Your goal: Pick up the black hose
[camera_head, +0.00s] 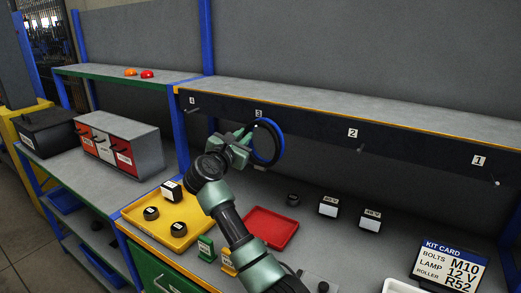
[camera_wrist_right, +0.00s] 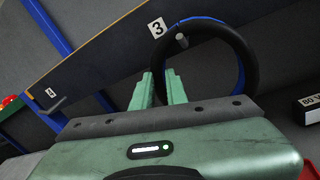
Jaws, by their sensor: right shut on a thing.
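The black hose (camera_head: 280,140) is a ring with a blue stripe, in front of the dark board under label 3. It also shows in the wrist view (camera_wrist_right: 246,60) as a large upright loop. My right gripper (camera_head: 246,138) is shut on the left side of the loop, its two green fingers (camera_wrist_right: 160,88) on either side of it. A peg (camera_wrist_right: 182,40) shows inside the top of the loop in the wrist view; I cannot tell whether the hose rests on it. My left gripper is not in view.
Other pegs stand at labels 4, 2 (camera_head: 360,149) and 1 (camera_head: 495,182). On the bench below are a yellow tray (camera_head: 150,222) with black parts, a red tray (camera_head: 270,228), several black blocks and a kit card (camera_head: 449,265). A shelf (camera_head: 350,105) runs above the board.

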